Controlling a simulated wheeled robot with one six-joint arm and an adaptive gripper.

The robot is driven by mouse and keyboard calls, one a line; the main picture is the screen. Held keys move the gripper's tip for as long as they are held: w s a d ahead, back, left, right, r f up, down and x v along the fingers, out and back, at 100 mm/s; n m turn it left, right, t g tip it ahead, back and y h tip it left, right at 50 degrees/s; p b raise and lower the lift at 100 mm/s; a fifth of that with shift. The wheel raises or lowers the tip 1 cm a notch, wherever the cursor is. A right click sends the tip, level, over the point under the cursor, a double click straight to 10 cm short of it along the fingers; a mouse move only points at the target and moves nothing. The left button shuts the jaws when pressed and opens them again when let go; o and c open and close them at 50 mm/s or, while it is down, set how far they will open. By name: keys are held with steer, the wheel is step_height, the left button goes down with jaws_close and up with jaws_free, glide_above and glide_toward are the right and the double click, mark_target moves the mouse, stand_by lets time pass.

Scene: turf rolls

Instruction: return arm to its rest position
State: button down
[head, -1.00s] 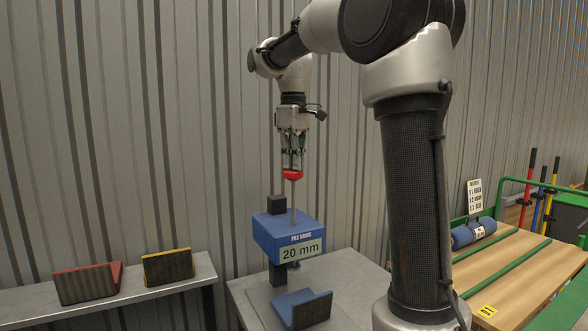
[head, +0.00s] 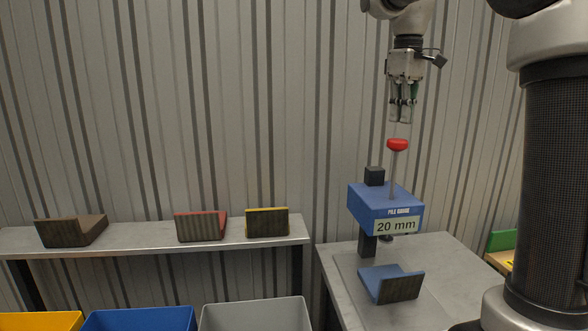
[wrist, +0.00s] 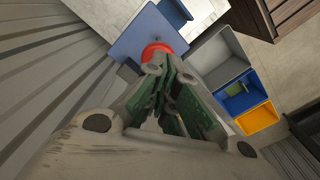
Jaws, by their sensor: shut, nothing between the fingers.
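My gripper (head: 401,121) hangs pointing down in the head view, above the red knob (head: 397,145) of the blue pile gauge (head: 385,206). Its fingers are shut and empty, with a clear gap between the fingertips and the knob. The gauge's label reads "20 mm". In the wrist view the shut fingers (wrist: 154,66) show with green inner parts, and the red knob (wrist: 157,48) lies beyond their tips. My arm comes in from the upper right of the head view.
A blue angled block (head: 391,283) sits on the gauge's metal table (head: 455,262). A shelf (head: 150,246) at left holds brown (head: 72,230), red-edged (head: 201,226) and yellow-edged (head: 267,222) blocks. Yellow (head: 40,321), blue (head: 140,318) and grey (head: 256,314) bins stand below. A corrugated wall is behind.

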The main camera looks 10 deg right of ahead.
steer(key=s+f+m+t, duration=0.2)
steer(key=s+f, duration=0.6)
steer(key=s, duration=0.4)
steer(key=s+f+m+t, duration=0.2)
steer(key=s+f+m, duration=0.1)
steer(key=s+f, duration=0.6)
steer(key=s, duration=0.3)
steer(key=shift+d+m, duration=0.3)
steer(key=shift+m, duration=0.1)
